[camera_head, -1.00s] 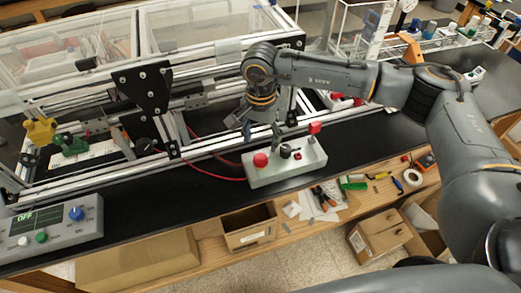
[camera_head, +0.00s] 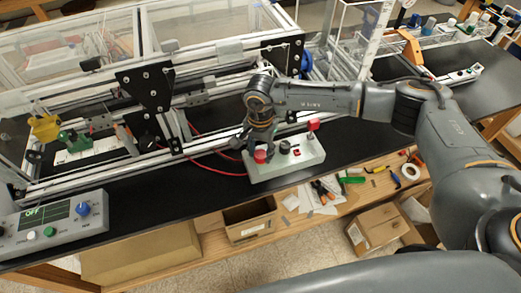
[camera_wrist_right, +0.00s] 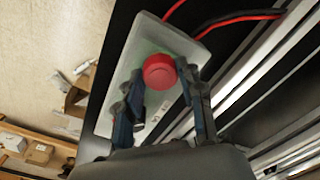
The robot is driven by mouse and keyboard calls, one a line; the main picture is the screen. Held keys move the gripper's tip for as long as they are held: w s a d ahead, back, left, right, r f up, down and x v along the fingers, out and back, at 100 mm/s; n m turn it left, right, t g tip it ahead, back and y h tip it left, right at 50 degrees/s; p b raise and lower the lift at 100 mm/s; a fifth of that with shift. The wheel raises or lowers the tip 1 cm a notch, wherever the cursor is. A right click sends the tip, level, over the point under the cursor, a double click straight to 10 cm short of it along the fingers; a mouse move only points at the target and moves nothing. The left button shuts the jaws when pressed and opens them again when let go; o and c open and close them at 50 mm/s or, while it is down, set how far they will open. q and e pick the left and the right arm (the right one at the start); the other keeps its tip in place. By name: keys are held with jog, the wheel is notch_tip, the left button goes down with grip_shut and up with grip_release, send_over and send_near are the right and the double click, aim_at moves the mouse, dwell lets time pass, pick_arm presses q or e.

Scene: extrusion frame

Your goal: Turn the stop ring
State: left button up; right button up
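The red stop ring (camera_head: 260,157) is a round red knob at the left end of a pale control box (camera_head: 285,174) on the black bench. It also shows from above in the right wrist view (camera_wrist_right: 159,72). My right gripper (camera_head: 259,148) is over that end of the box, pointing down. In the wrist view its two fingers are apart, one on each side of the red ring, with a gap visible on the left side. Whether the right finger touches the ring cannot be told. My left gripper is not in view.
The box also carries a black knob (camera_head: 284,147) and a red-topped post (camera_head: 313,125). Red and black cables run behind it. The aluminium frame (camera_head: 155,95) stands close behind. A grey panel reading OFF (camera_head: 52,226) is at left. Bare black bench lies between panel and box.

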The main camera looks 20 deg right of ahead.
jog(key=shift+c, duration=1.1)
jog(key=shift+f+m+b, duration=0.2)
jog(key=shift+m+b, duration=0.4)
jog(key=shift+b, duration=0.3)
jog(key=m+b, duration=0.5)
jog(key=b, duration=0.1)
jog(key=shift+m+b, duration=0.3)
jog(key=shift+r+m+b, duration=0.15)
jog(key=shift+m+b, duration=1.35)
jog(key=shift+m, duration=0.2)
jog(key=o, duration=1.2)
